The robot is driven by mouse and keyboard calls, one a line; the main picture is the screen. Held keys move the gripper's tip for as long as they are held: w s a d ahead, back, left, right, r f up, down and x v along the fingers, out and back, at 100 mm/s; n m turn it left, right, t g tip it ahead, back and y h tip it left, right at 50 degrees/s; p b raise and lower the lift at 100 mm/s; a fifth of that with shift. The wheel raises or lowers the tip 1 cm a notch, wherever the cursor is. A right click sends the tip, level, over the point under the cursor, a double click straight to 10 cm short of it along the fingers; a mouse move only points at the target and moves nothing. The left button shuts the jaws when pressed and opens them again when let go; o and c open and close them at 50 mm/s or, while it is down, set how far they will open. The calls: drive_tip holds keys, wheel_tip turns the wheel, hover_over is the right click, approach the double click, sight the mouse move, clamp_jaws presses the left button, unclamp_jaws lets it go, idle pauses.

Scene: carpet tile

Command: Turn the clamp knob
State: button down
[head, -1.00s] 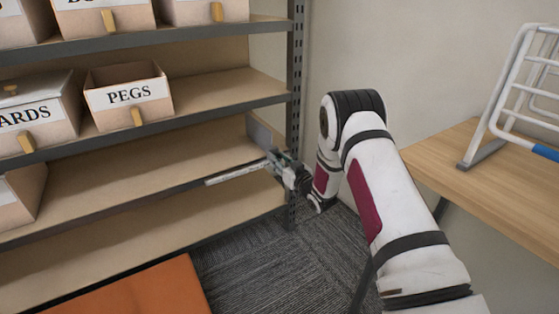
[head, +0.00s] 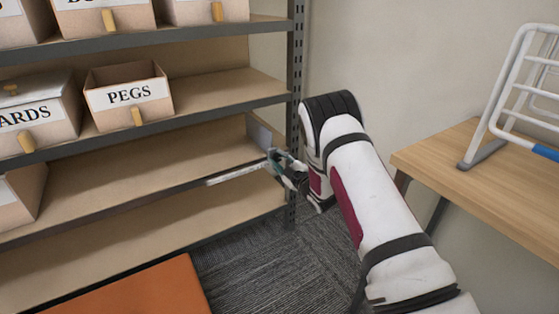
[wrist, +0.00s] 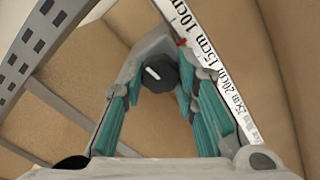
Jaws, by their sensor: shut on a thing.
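The clamp knob (wrist: 158,73) is a dark round knob with a white line across its face, in the upper middle of the wrist view. My gripper (wrist: 162,80) has its teal-padded fingers on either side of the knob and is shut on it. In the head view my gripper (head: 284,168) is at the right end of the shelf. A white rule (wrist: 212,60) with centimetre marks runs beside the knob; in the head view the rule (head: 235,175) sticks out to the left. The knob cannot be made out in the head view.
A grey upright plate (head: 260,130) stands behind the gripper. A shelf post (head: 295,100) is close to the arm. Labelled bins, including a PEGS bin (head: 130,95), sit on shelves at left. A wooden table (head: 470,185) with a white wire rack (head: 520,90) is at right.

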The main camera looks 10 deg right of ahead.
drive_tip(key=shift+f+n, duration=0.1)
drive_tip(key=shift+n, duration=0.7)
drive_tip(key=c, duration=1.3)
unclamp_jaws()
drive_tip(key=shift+s, duration=0.1)
drive_tip(key=v, duration=1.2)
